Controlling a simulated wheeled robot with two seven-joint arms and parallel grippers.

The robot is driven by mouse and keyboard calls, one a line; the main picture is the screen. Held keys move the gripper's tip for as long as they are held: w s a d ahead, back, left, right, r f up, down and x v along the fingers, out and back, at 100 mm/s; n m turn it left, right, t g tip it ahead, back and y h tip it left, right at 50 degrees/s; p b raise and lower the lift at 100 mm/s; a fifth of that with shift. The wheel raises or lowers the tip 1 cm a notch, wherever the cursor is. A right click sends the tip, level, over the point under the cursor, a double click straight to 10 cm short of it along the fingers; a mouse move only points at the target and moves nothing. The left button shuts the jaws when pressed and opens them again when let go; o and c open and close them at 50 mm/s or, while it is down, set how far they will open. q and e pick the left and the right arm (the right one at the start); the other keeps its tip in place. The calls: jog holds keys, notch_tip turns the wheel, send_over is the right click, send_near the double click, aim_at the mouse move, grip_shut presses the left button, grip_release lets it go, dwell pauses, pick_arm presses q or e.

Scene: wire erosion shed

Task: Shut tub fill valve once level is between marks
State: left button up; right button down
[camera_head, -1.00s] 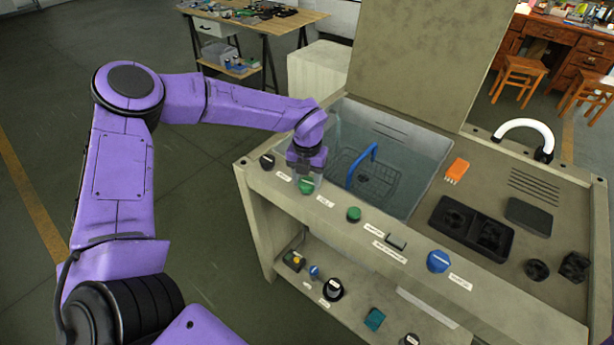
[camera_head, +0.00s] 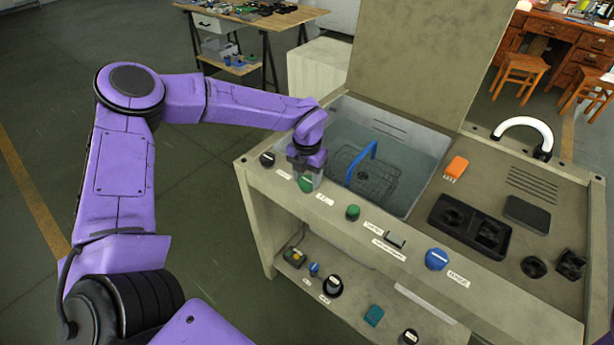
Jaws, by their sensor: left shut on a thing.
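The tub (camera_head: 432,146) is sunk into the left part of the bench and holds clear, bluish water (camera_head: 397,165). Thin dark lines (camera_head: 389,130) show on its back wall, above the water surface. A wire basket with a blue handle (camera_head: 362,164) stands in the water. My left gripper (camera_head: 306,176) points down at the front panel, shut on the green knob (camera_head: 306,184), which it partly hides. My right gripper is out of view.
Along the panel are a black knob (camera_head: 267,159), another green knob (camera_head: 352,212), a grey switch (camera_head: 395,239) and a blue knob (camera_head: 437,259). An orange block (camera_head: 456,168) and black trays (camera_head: 470,227) lie on the right worktop. A raised lid (camera_head: 427,50) stands behind.

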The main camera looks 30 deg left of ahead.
aim_at(306, 180)
pick_arm(q)
jog(key=o, duration=1)
jog(key=shift+o, duration=0.2)
notch_tip(306, 180, up, 11)
jog(key=b, duration=0.2)
jog(key=shift+f, duration=0.2)
jog(key=shift+s, duration=0.1)
